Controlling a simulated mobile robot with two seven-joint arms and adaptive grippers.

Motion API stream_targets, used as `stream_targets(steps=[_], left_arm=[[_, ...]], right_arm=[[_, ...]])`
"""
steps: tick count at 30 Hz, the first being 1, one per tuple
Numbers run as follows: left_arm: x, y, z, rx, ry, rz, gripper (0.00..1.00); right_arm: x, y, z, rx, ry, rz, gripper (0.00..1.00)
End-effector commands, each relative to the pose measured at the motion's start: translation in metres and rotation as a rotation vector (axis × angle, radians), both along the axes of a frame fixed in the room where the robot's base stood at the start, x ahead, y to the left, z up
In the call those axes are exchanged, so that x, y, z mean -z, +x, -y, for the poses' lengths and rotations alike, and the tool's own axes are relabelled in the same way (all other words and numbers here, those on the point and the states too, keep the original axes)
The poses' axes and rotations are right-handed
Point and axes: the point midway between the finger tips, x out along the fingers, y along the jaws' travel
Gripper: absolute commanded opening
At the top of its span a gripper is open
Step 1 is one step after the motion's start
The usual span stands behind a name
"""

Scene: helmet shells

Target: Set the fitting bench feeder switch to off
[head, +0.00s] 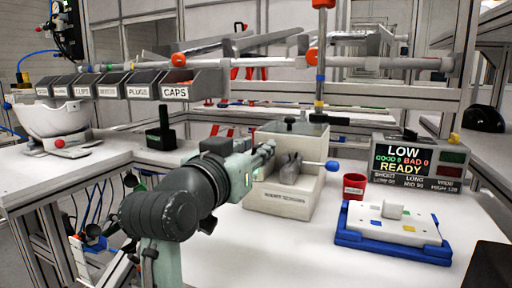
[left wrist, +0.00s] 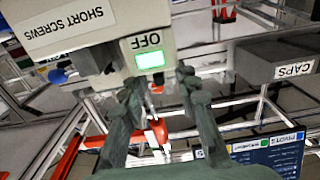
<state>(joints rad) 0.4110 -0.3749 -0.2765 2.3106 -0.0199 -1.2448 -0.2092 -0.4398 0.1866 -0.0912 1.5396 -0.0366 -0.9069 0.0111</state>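The feeder (head: 282,203) is a beige box labelled SHORT SCREWS on the white bench, with a blue-tipped rod on its right. In the left wrist view, the feeder (left wrist: 92,22) shows an OFF label (left wrist: 146,40) beside a lit green panel (left wrist: 150,60). A separate switch lever cannot be made out. My left gripper (head: 266,152) is at the feeder's left side. In the left wrist view, the fingers of my left gripper (left wrist: 160,80) are spread apart, with the green panel just beyond the gap. Contact cannot be told. My right gripper is not in view.
A red cup (head: 354,186) and a blue-edged tray (head: 392,245) stand right of the feeder, before a display (head: 416,160) reading LOW and READY. Labelled bins (head: 178,84) line the back left. A white helmet shell (head: 52,118) sits at far left. The front bench is clear.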

Motion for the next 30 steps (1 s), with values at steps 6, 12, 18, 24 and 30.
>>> stream_targets(steps=[6,12,18,24,30], left_arm=[[0.000,0.000,0.000,0.000,0.000,0.000,0.10],[0.000,0.000,0.000,0.000,0.000,0.000,0.00],[0.000,0.000,0.000,0.006,0.001,0.000,0.00],[0.000,0.001,-0.002,0.057,0.003,0.000,0.00],[0.000,0.003,-0.005,0.181,0.006,0.001,0.00]], right_arm=[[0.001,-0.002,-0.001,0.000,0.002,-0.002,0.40],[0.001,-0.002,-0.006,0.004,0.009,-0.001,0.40],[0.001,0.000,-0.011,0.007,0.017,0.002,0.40],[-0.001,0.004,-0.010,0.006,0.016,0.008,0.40],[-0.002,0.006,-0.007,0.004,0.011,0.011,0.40]])
